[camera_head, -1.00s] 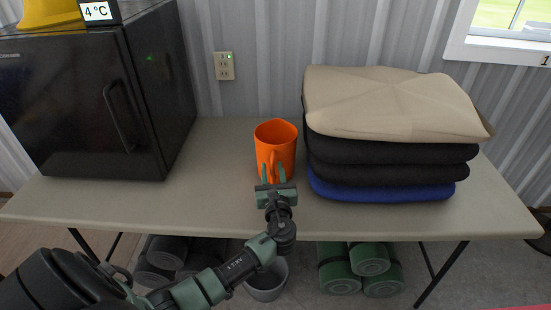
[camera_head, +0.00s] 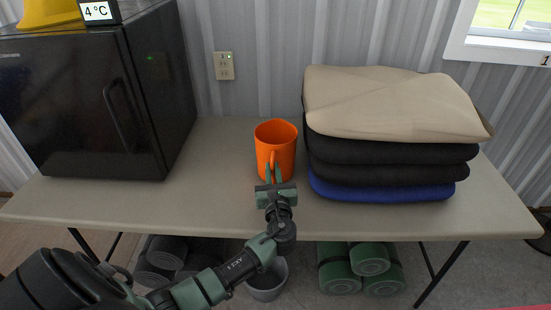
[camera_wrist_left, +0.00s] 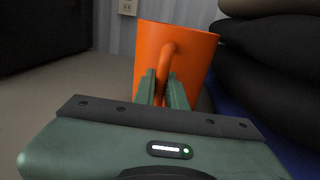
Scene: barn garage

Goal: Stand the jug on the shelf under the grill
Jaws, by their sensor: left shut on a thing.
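The orange jug (camera_head: 276,142) stands upright on the table between the black fridge and the folded stack. Its handle faces me. My left gripper (camera_head: 274,175) is at the near side of the jug, shut on its handle. In the left wrist view the jug (camera_wrist_left: 190,55) rises behind the gripper (camera_wrist_left: 163,88), whose two green fingers sit either side of the handle. My right gripper is not in view. No grill or shelf under one can be made out.
The table (camera_head: 220,205) has a black fridge (camera_head: 75,110) at left and a stack of folded blankets or cushions (camera_head: 390,105) close to the jug's right. Rolled mats (camera_head: 340,275) and a grey bucket (camera_head: 268,285) are below. Bare tabletop lies left of the jug.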

